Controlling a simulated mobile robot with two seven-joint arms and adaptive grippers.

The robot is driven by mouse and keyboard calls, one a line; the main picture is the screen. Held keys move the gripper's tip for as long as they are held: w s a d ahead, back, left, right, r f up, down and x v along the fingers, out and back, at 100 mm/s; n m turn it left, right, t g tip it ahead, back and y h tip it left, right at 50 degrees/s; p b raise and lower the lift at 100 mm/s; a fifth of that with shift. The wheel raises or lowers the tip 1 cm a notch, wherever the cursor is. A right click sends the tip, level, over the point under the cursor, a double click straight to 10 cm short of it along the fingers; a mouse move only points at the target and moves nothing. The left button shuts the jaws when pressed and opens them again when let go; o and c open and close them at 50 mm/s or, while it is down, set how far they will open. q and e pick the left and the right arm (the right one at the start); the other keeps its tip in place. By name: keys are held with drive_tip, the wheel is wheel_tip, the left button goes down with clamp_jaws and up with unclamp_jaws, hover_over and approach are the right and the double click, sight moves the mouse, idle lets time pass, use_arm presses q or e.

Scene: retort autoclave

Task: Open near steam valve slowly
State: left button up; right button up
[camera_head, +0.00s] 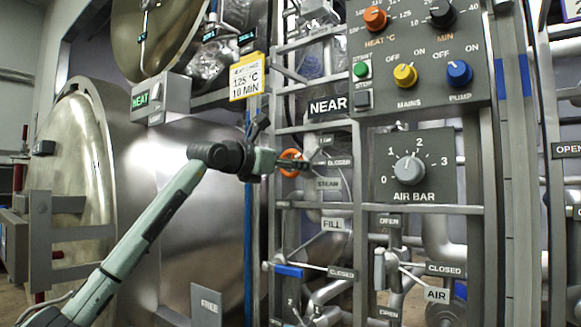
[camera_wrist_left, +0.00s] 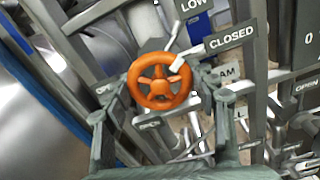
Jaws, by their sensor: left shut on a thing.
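The near steam valve is an orange spoked handwheel (camera_head: 290,162) beside the CLOSED and STEAM labels, below the NEAR sign (camera_head: 328,105). In the left wrist view the orange handwheel (camera_wrist_left: 160,82) sits between the fingers of my left gripper (camera_wrist_left: 160,88), one finger on each side of the rim. A pale pointer on the wheel points toward the CLOSED label (camera_wrist_left: 231,37). My left gripper (camera_head: 282,164) also shows in the head view, reaching the wheel from the left and shut on it. My right gripper is not in view.
A control panel (camera_head: 423,60) with knobs stands above right, and the AIR BAR dial panel (camera_head: 410,168) is right of the wheel. FILL valve (camera_head: 289,271) and AIR valve (camera_head: 380,268) levers sit lower down. Metal frame bars and pipes surround the wheel closely.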

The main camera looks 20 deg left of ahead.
use_arm(q)
drive_tip(key=shift+n, duration=1)
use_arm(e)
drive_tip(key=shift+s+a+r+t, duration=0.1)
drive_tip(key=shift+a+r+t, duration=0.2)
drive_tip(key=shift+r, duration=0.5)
use_arm(q)
drive_tip(key=o, duration=1.2)
